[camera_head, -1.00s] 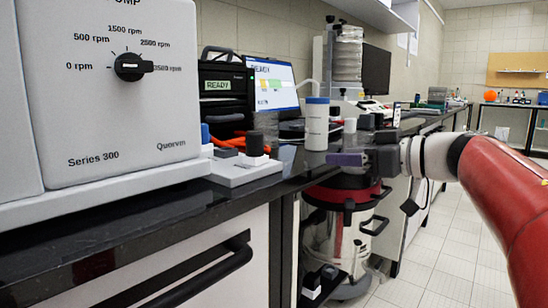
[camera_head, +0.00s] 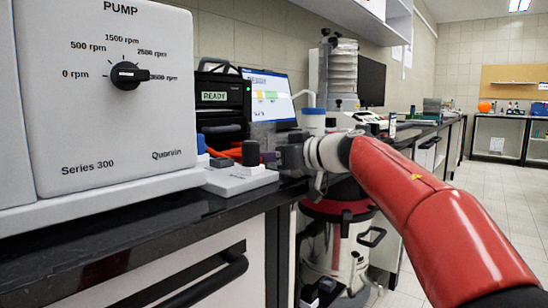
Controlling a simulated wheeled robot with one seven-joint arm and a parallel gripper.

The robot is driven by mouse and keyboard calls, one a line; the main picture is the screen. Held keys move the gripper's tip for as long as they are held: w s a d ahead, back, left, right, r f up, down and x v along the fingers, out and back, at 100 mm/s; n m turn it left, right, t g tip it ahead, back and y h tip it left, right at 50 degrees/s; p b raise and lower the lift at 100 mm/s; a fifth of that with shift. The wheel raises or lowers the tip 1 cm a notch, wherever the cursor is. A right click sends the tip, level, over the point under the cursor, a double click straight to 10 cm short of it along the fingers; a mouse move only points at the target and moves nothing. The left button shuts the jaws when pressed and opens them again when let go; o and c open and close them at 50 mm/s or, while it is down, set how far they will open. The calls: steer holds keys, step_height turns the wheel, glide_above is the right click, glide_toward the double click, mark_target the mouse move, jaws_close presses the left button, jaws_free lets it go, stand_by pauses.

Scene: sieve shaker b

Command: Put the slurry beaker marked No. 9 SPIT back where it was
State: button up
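I cannot read a No. 9 SPIT mark on anything, so I cannot tell which vessel is the slurry beaker. A white container with a blue lid (camera_head: 313,121) stands on the black bench, its lower part hidden behind my wrist. My gripper (camera_head: 270,160) reaches left over the bench edge, beside a dark upright cylinder (camera_head: 250,153) on a small pale grey unit. The fingertips are small and dark here; whether they touch the cylinder or hold anything cannot be told.
The big grey pump box (camera_head: 110,100) fills the left. A black case reading READY (camera_head: 217,97) and a lit screen (camera_head: 268,97) stand behind. A sieve stack (camera_head: 342,70) is farther back. A red-topped steel vessel (camera_head: 338,209) stands below the bench edge.

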steer(key=shift+d, duration=0.1)
steer(key=shift+s+f, duration=0.1)
steer(key=shift+f, duration=0.1)
steer(key=o, duration=1)
steer(key=shift+s+d+r, duration=0.1)
steer(key=shift+d+r, duration=0.1)
steer(key=shift+d, duration=0.05)
steer(key=p+v, duration=0.1)
steer(key=v, duration=1)
steer(key=shift+s+d, duration=0.15)
steer(key=shift+s, duration=0.05)
